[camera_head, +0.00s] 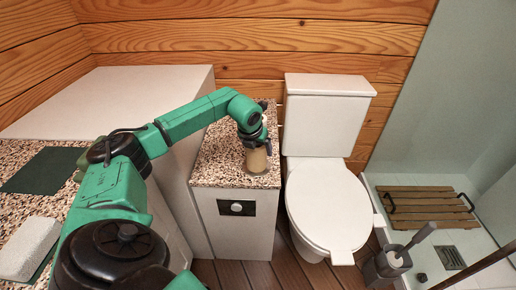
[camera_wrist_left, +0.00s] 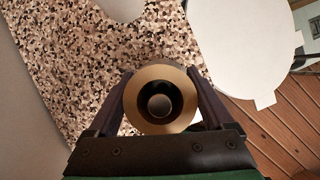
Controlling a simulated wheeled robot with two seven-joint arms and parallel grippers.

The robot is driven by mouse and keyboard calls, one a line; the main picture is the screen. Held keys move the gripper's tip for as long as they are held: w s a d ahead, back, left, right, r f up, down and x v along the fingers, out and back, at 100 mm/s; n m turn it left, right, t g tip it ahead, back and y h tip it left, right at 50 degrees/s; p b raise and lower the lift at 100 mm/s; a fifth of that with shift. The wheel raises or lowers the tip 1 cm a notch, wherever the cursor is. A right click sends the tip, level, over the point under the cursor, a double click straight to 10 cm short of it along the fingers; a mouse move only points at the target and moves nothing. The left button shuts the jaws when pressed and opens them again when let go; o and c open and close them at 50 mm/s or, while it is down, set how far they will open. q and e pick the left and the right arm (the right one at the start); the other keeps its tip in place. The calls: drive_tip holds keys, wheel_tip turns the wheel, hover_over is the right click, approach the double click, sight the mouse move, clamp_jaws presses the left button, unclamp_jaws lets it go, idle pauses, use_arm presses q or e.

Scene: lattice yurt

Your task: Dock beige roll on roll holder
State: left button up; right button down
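The beige roll (camera_head: 257,160) is upright at the front right of the speckled cabinet top (camera_head: 222,168). My left gripper (camera_head: 255,143) is above it, its fingers pointing down around it. In the left wrist view, the roll (camera_wrist_left: 135,103) is seen end-on between the two fingers of my left gripper (camera_wrist_left: 161,85), which close against its sides. A pale disc shows inside its dark core; I cannot tell if it is a post or the surface below. A dark plate with a pale fitting (camera_head: 237,208) is on the cabinet front; I cannot tell if it is the roll holder. My right gripper is out of view.
A white toilet (camera_head: 327,207) stands close to the right of the cabinet. A toilet brush holder (camera_head: 385,268) and a slatted wooden mat (camera_head: 425,205) are further right. A white block (camera_head: 28,248) and a dark green mat (camera_head: 45,170) lie on the left counter.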

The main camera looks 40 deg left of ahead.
use_arm(q)
drive_tip(key=shift+o, duration=0.7)
drive_tip(key=p+v, duration=0.4)
drive_tip(key=v, duration=0.2)
drive_tip(key=shift+p+v, duration=1.3)
drive_tip(key=shift+v, duration=1.25)
